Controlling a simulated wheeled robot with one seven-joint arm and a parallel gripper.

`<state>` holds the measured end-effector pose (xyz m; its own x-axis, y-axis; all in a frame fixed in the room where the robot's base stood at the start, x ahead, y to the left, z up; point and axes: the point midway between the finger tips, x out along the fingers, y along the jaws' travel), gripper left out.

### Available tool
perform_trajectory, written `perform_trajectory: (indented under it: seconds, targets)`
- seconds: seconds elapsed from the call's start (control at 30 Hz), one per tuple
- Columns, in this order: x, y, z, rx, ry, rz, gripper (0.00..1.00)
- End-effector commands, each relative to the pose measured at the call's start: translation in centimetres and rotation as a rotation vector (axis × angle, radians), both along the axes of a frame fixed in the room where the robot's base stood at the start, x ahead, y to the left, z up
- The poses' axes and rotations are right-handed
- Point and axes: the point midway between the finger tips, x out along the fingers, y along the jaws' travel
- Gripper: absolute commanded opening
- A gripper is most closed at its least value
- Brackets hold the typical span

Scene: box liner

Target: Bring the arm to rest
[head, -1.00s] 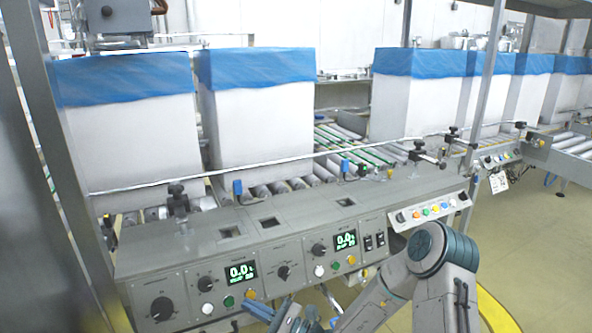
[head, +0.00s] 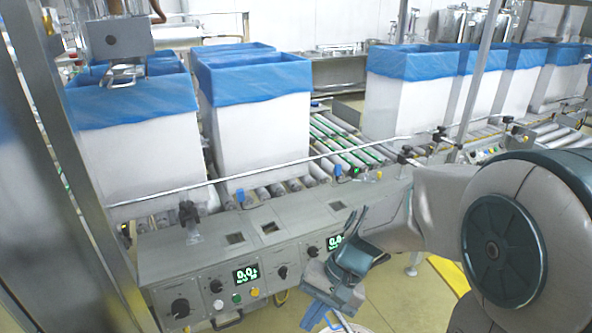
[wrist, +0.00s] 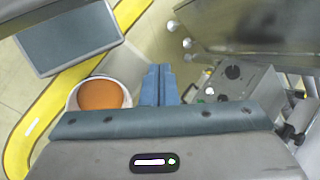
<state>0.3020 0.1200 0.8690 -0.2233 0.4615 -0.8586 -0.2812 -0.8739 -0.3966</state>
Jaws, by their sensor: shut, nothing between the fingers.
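My gripper (head: 326,318) hangs low at the bottom of the head view, in front of the control console (head: 208,262). Its blue fingers point down, and the lower end is partly cut off by the frame. In the wrist view the two fingers (wrist: 159,85) lie together with nothing between them. My arm is bent, with a large joint close to the camera at the right of the head view. The gripper appears apart from the console, which also shows at the right in the wrist view (wrist: 232,88).
White boxes with blue liners (head: 255,110) stand on the roller conveyor (head: 335,150) behind the console. A metal post (head: 85,150) rises at the left. A round orange-topped thing (wrist: 100,94) shows beside the fingers in the wrist view. Floor with a yellow band (wrist: 80,75) lies below.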

Motion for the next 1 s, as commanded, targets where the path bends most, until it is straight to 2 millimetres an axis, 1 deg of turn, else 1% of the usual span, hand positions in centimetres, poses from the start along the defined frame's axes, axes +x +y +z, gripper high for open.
perform_trajectory:
  seconds: [0.03, 0.17, 0.2, 0.3, 0.4, 0.5, 0.6, 1.0]
  targets:
    - [-0.2, -1.3, 2.8, -0.054, -0.063, 0.022, 0.00]
    - [-0.5, -4.9, 6.8, -0.201, -0.215, 0.077, 0.00]
    - [-0.6, -5.9, 8.1, -0.242, -0.259, 0.090, 0.00]
    - [-0.7, -8.4, 11.0, -0.338, -0.364, 0.118, 0.00]
    - [-0.8, -10.2, 13.3, -0.410, -0.446, 0.136, 0.00]
    - [-0.8, -11.4, 14.6, -0.457, -0.498, 0.148, 0.00]
    - [-0.9, -12.0, 15.2, -0.481, -0.526, 0.154, 0.00]
    - [-0.8, -12.1, 15.2, -0.486, -0.531, 0.155, 0.00]
